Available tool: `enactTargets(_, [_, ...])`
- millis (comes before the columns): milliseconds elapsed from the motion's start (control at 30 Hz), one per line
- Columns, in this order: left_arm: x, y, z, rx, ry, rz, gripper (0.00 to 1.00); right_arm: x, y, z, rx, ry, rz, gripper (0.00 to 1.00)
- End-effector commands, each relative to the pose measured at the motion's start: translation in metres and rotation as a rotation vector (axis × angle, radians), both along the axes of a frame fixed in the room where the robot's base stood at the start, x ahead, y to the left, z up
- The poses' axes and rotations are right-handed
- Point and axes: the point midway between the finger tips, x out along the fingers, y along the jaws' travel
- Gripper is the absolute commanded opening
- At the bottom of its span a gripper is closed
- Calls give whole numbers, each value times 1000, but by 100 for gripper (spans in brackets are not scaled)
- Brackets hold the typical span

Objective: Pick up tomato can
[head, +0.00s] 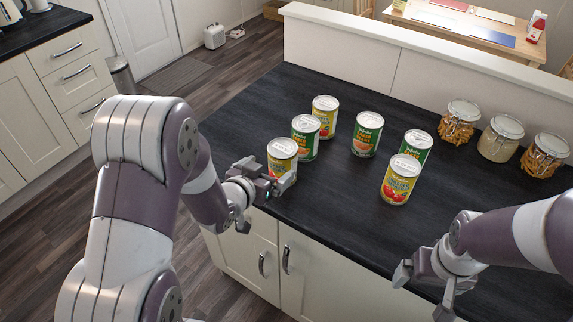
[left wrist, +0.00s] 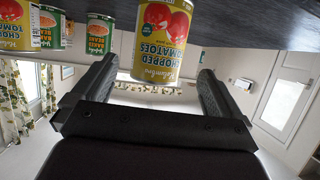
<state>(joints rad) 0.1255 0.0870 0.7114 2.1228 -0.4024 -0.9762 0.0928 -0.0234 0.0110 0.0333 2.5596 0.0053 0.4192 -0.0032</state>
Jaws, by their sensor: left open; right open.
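A yellow chopped-tomato can (head: 282,150) stands upright near the counter's front edge. My left gripper (head: 272,183) is open right in front of it and hides its lower part. In the left wrist view, which is upside down, this can (left wrist: 165,42) appears between the two open fingers, ahead of them; I cannot tell whether they touch it. Two more yellow tomato cans stand on the counter, one at the back (head: 325,117) and one to the right (head: 399,181). My right gripper (head: 424,290) is open and empty by the front edge at right.
Green-labelled bean cans stand close behind the nearest tomato can (head: 305,140), in the middle (head: 367,135) and behind the right tomato can (head: 417,145). Glass jars (head: 500,138) line the back right by a white ledge (head: 400,68). The dark counter (head: 330,200) is clear at front centre.

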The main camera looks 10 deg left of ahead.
Motion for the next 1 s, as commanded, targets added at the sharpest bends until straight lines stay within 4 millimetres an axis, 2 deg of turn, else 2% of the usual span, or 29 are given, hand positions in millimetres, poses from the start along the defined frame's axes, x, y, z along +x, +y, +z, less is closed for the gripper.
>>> enactTargets(133, [21,-5,-9,0,2,0,100,0,0,2,0,0,0,100])
enactTargets(233, [32,-8,-9,1,3,0,100,0,0,7,0,1,0,100])
enactTargets(367, [58,-13,-11,1,3,0,100,0,0,16,0,0,0,100])
enactTargets(433, [67,-15,-18,0,4,1,100,0,0,15,0,0,0,100])
enactTargets(533, [74,-17,-21,0,2,2,100,0,0,16,0,0,0,100])
enactTargets(700, [75,-17,-22,0,2,2,100,0,0,15,0,1,0,100])
enactTargets(733, [75,-17,-22,0,2,2,97,0,0,15,0,1,0,100])
enactTargets(900, [75,-17,-22,1,3,2,41,0,0,15,0,0,0,100])
enactTargets(933, [75,-17,-22,1,3,2,33,0,0,15,0,0,0,100])
enactTargets(1000, [75,-17,-20,1,0,2,33,0,0,15,0,0,0,100])
